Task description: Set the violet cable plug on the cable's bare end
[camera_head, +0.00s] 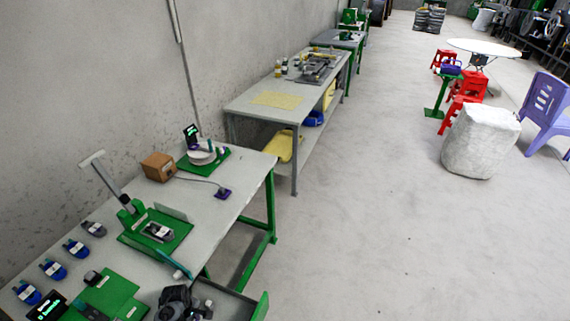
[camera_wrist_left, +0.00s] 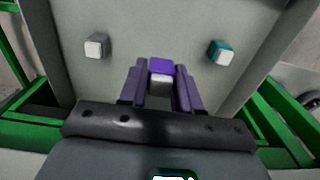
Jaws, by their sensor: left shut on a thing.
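In the left wrist view, my left gripper (camera_wrist_left: 160,88) has its two fingers closed on a small violet plug (camera_wrist_left: 160,67) with a pale grey lower face. The plug is at the fingertips, over a grey surface with green edges. In the head view, the dark shape at the bottom edge may be my left gripper, but its fingers and the plug cannot be made out there. I cannot make out a bare cable end. My right gripper is not in view.
A grey-white block (camera_wrist_left: 95,47) and a teal block (camera_wrist_left: 220,51) lie to either side of the held plug. The bench (camera_head: 205,220) carries a brown box (camera_head: 158,166), a green fixture (camera_head: 150,235) and several blue items along its left edge.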

